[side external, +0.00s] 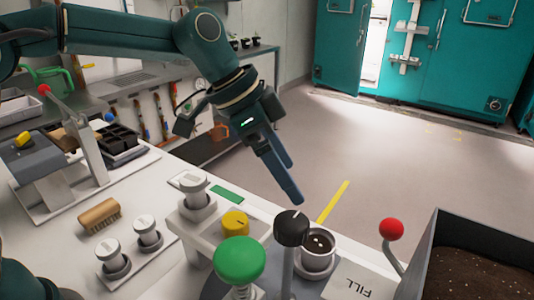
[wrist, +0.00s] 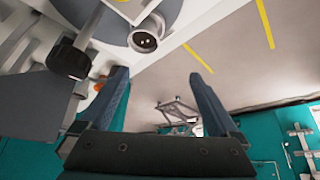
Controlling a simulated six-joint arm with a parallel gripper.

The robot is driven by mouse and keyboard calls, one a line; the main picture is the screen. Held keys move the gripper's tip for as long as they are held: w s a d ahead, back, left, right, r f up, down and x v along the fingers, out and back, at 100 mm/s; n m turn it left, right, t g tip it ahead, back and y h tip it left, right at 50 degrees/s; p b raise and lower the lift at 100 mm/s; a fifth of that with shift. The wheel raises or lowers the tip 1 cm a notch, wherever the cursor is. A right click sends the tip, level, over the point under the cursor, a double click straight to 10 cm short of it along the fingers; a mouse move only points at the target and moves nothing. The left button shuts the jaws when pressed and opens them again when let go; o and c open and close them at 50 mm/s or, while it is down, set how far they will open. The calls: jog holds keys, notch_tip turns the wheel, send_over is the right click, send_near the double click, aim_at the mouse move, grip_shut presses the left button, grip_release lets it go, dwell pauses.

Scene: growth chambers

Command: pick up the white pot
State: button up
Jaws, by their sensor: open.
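The white pot (side external: 318,263) holds dark soil with small pale specks. It stands upright at the lower right of the side view, behind the white FILL label. In the wrist view, the white pot (wrist: 146,47) shows near the top, beyond the fingertips and left of centre. My gripper (side external: 292,184) is above and to the left of the pot in the side view, its fingers slanting down. In the wrist view, my gripper (wrist: 157,78) has its two fingers wide apart with nothing between them. The pot is clear of the fingers.
A black knob (side external: 291,228) on a lever stands just left of the pot. A green button (side external: 239,259) and a yellow knob (side external: 235,222) are further left. A red-knobbed lever (side external: 391,230) and a dark soil bin (side external: 480,270) stand to the right.

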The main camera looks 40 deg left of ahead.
aim_at(317, 245)
jog(key=d+f, duration=0.2)
jog(key=f, duration=0.2)
jog(key=d+f+g, duration=0.1)
jog(key=f, duration=0.3)
jog(key=d+f+g, duration=0.1)
jog(key=d+f, duration=0.1)
jog(key=f, duration=0.2)
jog(key=shift+w+d+f+m, duration=0.1)
jog(key=shift+w+d+m, duration=0.2)
jog(key=c, duration=1.3)
jog(key=shift+r, duration=0.2)
jog(key=shift+c, duration=0.2)
